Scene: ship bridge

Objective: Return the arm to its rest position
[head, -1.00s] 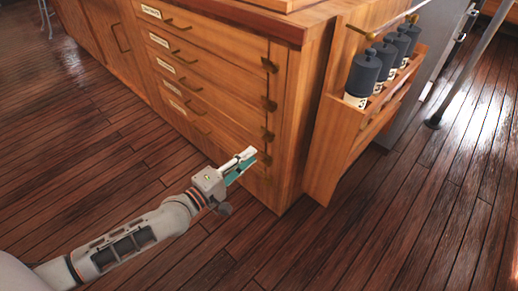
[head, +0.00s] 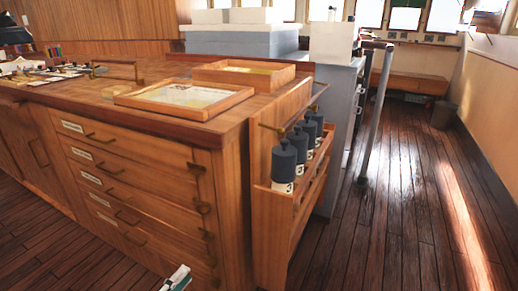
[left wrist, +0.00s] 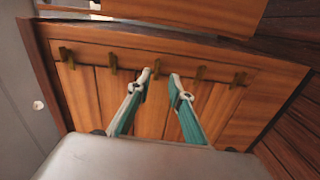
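My left gripper (head: 176,281) shows only at its fingertips, at the bottom edge of the head view, in front of the wooden drawer cabinet (head: 232,220). In the left wrist view the two teal and pale fingers of my left gripper (left wrist: 160,78) stand apart with nothing between them, so it is open and empty. Beyond them is a wooden panel (left wrist: 85,95) with a row of brass fittings. The rest of the left arm is outside the head view. My right gripper is in neither view.
Shallow wooden trays (head: 185,114) lie on the cabinet top. A side rack (head: 272,205) holds several dark canisters (head: 284,158). A metal pole (head: 376,115) stands behind it. The dark plank floor (head: 400,230) at right is clear.

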